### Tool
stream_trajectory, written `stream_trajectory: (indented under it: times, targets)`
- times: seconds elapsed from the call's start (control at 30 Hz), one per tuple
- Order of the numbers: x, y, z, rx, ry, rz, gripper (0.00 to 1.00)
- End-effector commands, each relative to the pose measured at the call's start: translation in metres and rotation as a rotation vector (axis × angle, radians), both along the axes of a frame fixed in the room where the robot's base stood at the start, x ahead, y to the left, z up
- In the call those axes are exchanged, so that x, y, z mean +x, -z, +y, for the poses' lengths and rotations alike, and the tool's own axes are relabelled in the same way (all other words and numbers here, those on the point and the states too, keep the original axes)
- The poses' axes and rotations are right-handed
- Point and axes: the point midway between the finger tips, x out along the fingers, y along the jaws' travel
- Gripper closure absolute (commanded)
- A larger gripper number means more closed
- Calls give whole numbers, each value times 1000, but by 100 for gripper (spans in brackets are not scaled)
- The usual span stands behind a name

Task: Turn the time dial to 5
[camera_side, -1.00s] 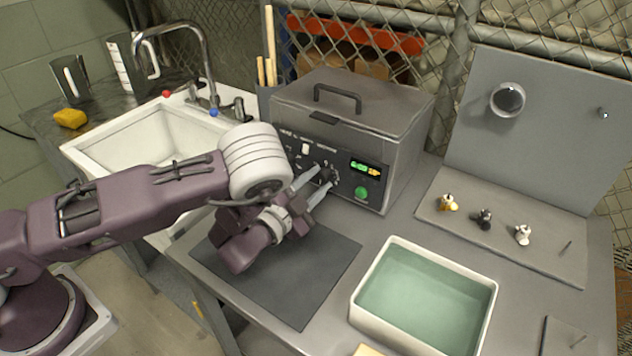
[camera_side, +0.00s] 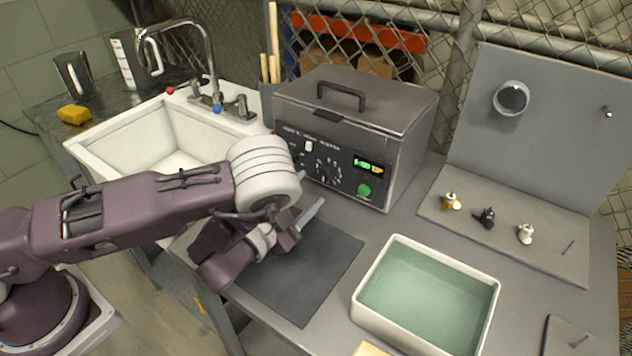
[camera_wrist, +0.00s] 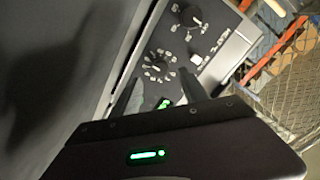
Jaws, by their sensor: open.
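The grey tank unit (camera_side: 375,125) has a dark front panel with a round black dial (camera_side: 328,172) left of its lit display (camera_side: 368,167). In the wrist view this dial (camera_wrist: 157,68) has white marks around it, and a second dial (camera_wrist: 188,17) lies farther off. The labels and numbers are too small to read, so I cannot tell which is the time dial or its setting. My gripper (camera_side: 309,188) is open and empty in front of the panel, apart from the dial. In the wrist view its two fingers (camera_wrist: 160,84) point toward the nearer dial.
A green button (camera_side: 364,189) sits below the display, and a white switch (camera_side: 308,146) is above the dial. A dark mat (camera_side: 305,270) lies below my gripper. A white basin of liquid (camera_side: 392,328) stands to the right; a sink (camera_side: 120,143) is behind left.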

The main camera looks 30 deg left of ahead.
Motion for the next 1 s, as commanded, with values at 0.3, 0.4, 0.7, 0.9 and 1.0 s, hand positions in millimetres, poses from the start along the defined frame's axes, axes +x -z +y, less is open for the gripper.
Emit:
stream_trajectory:
  times: [0.3, 0.4, 0.7, 0.9, 1.0]
  targets:
    - [-18, 0, 0, 1, 0, 0, 48]
    - [-18, 0, 0, 1, 1, -1, 48]
    - [-20, -47, 0, 175, 12, 3, 48]
    - [-22, -44, 2, 845, 39, -16, 48]
    - [-21, -49, 1, 1165, 44, -43, 48]
